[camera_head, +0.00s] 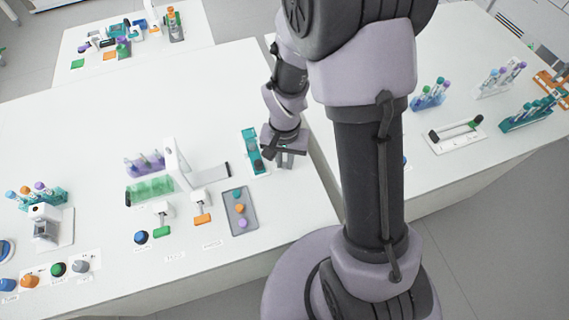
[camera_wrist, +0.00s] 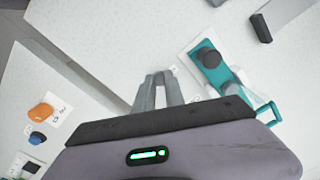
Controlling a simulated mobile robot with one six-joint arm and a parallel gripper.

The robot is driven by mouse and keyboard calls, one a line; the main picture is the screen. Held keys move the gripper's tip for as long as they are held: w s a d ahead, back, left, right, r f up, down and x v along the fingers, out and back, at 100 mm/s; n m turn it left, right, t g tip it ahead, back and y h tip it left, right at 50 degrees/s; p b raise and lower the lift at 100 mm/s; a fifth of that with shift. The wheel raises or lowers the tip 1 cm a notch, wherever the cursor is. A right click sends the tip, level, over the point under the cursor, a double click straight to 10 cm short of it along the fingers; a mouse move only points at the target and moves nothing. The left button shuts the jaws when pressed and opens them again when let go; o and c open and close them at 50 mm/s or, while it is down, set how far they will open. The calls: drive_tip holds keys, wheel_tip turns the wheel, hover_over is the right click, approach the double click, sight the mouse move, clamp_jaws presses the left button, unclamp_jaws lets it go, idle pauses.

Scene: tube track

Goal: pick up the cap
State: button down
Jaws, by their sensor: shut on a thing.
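My gripper (camera_head: 287,160) is over the right side of the main table, just right of a teal holder (camera_head: 251,144) with dark round parts. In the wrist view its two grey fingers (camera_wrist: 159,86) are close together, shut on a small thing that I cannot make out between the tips. Whether this is the cap, and its colour, cannot be told. A grey tray (camera_head: 231,226) on the table holds a teal cap (camera_head: 238,194), an orange cap (camera_head: 239,208) and a purple cap (camera_head: 243,223). The teal holder also shows in the wrist view (camera_wrist: 222,76), to the right of the fingers.
A white device with a dark end (camera_head: 180,165) stands left of the holder. Tube racks (camera_head: 150,188) and several coloured round pieces (camera_head: 58,269) lie further left. A second table (camera_head: 440,180) on the right bears racks. A gap separates the tables. The main table's back is clear.

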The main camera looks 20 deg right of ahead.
wheel_tip(320, 180, up, 6)
drive_tip(key=p, duration=0.4)
drive_tip(key=shift+f, duration=0.25)
